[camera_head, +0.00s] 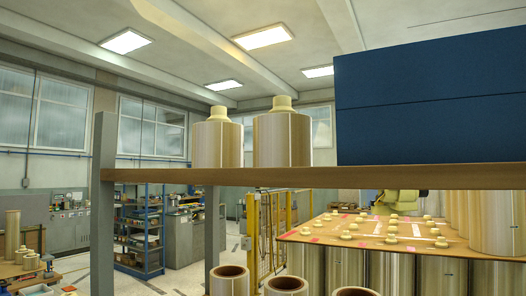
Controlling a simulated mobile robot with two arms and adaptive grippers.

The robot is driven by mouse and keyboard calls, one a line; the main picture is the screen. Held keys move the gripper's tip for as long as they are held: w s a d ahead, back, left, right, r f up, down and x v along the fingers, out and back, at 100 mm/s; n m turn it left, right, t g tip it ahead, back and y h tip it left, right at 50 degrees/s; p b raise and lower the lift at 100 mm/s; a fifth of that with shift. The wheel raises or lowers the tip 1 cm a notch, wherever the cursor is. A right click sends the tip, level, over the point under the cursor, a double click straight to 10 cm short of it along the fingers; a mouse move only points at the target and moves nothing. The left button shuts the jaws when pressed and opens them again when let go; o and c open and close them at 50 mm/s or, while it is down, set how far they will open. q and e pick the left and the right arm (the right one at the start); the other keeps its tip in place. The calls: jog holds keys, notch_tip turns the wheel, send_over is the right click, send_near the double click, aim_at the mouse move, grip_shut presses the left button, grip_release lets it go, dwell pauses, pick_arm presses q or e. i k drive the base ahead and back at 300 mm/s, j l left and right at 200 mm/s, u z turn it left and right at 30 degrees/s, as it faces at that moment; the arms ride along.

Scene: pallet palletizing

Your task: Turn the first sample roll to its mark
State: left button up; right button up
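Two upright film rolls with cream plugs in their tops stand side by side on a brown shelf board (200,177): a left roll (217,146) and a right roll (282,140). Below the board, at the bottom edge, show the tops of a left open-cored roll (229,287), a middle open-cored roll (286,291) and a third open core (354,292), all cut off by the frame. I cannot tell which roll is the first sample roll, and I make out no mark to turn it to. Neither of my grippers is in view.
A large blue box (430,100) fills the shelf's right end. A grey post (103,210) holds the shelf at left. Behind it, large rolls (385,270) carry a brown sheet (450,242) with several plugs. Yellow fencing (253,235) and a blue rack (140,225) stand farther back.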

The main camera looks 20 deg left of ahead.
aim_at(218, 142)
jog(key=j+z, duration=0.4)
jog(key=j, duration=0.3)
jog(key=j+z, duration=0.45)
jog(key=j, duration=0.3)
jog(key=k+j+z, duration=0.1)
jog(key=j+z, duration=0.3)
jog(key=j, duration=0.35)
